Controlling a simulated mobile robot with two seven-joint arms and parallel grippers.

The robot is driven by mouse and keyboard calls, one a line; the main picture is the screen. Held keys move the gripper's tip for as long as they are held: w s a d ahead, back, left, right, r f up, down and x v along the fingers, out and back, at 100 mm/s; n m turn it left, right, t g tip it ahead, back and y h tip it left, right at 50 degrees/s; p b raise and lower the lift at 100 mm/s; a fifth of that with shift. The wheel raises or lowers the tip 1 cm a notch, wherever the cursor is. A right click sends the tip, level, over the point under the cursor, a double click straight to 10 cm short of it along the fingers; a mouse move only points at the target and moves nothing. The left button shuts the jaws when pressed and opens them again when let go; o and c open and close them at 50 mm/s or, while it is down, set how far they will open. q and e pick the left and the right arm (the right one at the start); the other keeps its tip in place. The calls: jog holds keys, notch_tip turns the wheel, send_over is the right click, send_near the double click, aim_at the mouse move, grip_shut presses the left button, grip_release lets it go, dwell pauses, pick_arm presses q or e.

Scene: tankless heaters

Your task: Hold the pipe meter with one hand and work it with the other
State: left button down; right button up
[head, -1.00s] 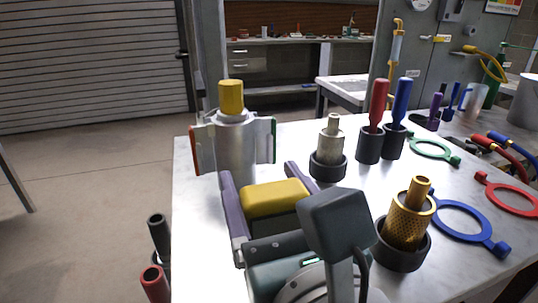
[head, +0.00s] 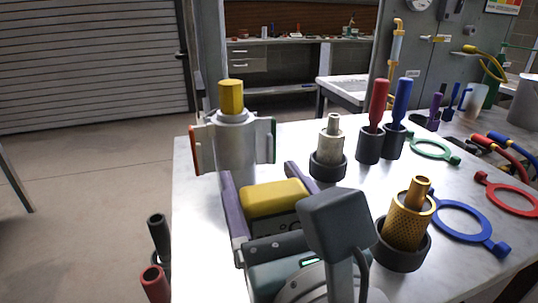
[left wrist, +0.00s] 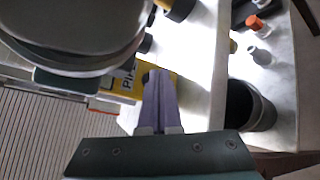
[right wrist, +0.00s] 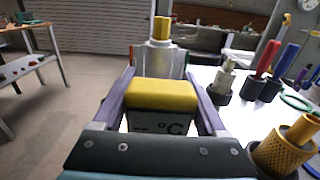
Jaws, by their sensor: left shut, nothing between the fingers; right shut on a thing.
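The pipe meter (head: 275,198) is a box with a yellow top and a pale face. My right gripper (head: 262,183) is shut on it, a purple finger on each side. In the right wrist view the meter (right wrist: 162,95) sits between the fingers, with "°C" readable on its face. In the left wrist view my left gripper (left wrist: 160,75) is shut and empty. Its fingertips overlap a yellow part of the meter (left wrist: 127,82) with partly hidden lettering; I cannot tell whether they touch it. My left gripper does not show in the head view.
A silver cylinder with a yellow hexagonal top (head: 235,140) stands just beyond the meter. On the white table (head: 290,150) are a brass knurled plug (head: 408,222), a silver plug (head: 330,145), red and blue handled tools in cups, and coloured rings to the right.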

pick_arm(q)
jog(key=shift+s, duration=0.2)
pick_arm(e)
jog(key=o, duration=1.5)
pick_arm(q)
jog(key=s, duration=0.1)
jog(key=s+d, duration=0.1)
jog(key=s, duration=0.1)
jog(key=s+d, duration=0.1)
jog(key=s, duration=0.1)
jog(key=shift+s, duration=0.25)
pick_arm(e)
jog(key=shift+o, duration=0.2)
